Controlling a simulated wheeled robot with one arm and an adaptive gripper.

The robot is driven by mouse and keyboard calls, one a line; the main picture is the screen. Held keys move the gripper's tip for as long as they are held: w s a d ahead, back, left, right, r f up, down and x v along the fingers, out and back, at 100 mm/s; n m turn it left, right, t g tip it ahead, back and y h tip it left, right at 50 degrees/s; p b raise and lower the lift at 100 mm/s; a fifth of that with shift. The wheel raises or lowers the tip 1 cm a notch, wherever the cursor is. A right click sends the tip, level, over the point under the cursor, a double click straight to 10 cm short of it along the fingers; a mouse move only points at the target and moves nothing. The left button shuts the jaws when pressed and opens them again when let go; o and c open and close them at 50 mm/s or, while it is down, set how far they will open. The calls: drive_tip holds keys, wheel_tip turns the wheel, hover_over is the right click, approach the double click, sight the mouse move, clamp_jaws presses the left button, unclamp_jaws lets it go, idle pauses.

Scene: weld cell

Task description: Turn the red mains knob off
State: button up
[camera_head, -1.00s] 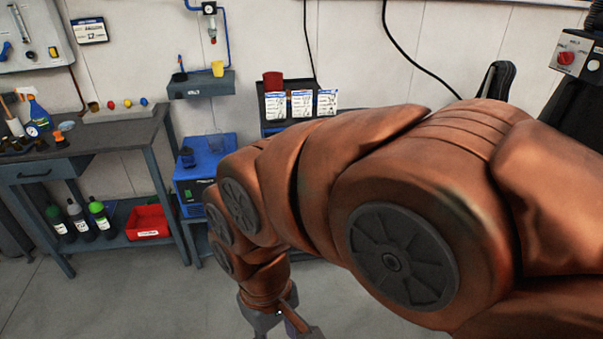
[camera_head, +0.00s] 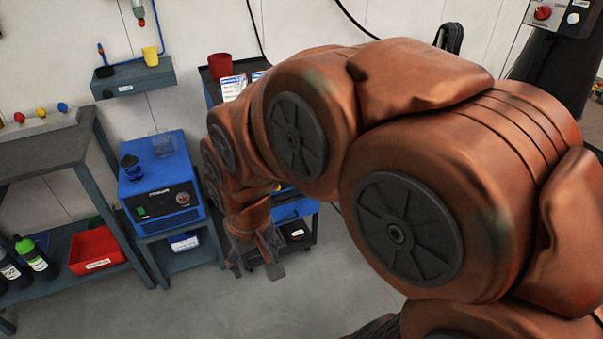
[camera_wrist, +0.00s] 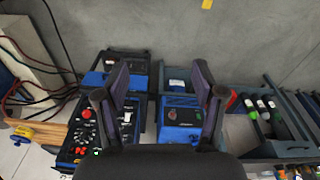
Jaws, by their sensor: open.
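A red round knob (camera_head: 183,198) sits on the front of a blue machine (camera_head: 155,222), right of a green switch. In the wrist view the blue machine (camera_wrist: 183,134) stands between and beyond my fingers, with a small red spot (camera_wrist: 172,114) on its front. Another red knob (camera_head: 543,12) is on a grey wall box at the top right. A third red knob (camera_wrist: 86,113) is on a dark panel in the wrist view. I cannot read which is marked mains. My gripper (camera_head: 256,270) is open and empty, pointing down, right of the blue machine; its fingers (camera_wrist: 160,88) frame the wrist view.
A bench (camera_head: 40,150) and a shelf with a red bin (camera_head: 97,250) and bottles stand left. A dark cart (camera_head: 312,238) is behind my arm. Cables (camera_wrist: 30,70) lie left in the wrist view. The front floor is clear.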

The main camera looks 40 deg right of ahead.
drive_tip(key=w+d+f+m+t+h+b, duration=0.15)
drive_tip(key=w+d+f+t+b, duration=0.3)
drive_tip(key=w, duration=0.45)
drive_tip(key=w+d+f+m+t+b, duration=0.1)
drive_tip(key=w+d+f+m+b, duration=0.1)
drive_tip(key=w+d+f+b, duration=0.35)
drive_tip(key=w+d+f+m+t+h+b, duration=0.1)
drive_tip(key=w+d+f+m+t+b, duration=0.3)
drive_tip(key=w+d, duration=0.6)
drive_tip(key=w+d+f+m+t+h+b, duration=0.25)
drive_tip(key=d+f+b, duration=0.35)
drive_tip(key=d, duration=0.6)
drive_tip(key=w+d+f+m+t+h+b, duration=0.3)
drive_tip(key=d+f+b, duration=0.35)
drive_tip(key=d, duration=0.55)
drive_tip(key=b+x, duration=0.1)
drive_tip(key=x, duration=0.7)
drive_tip(key=shift+w+n, duration=0.3)
drive_tip(key=shift+w, duration=0.1)
drive_tip(key=shift+c, duration=0.3)
drive_tip(key=c, duration=1.1)
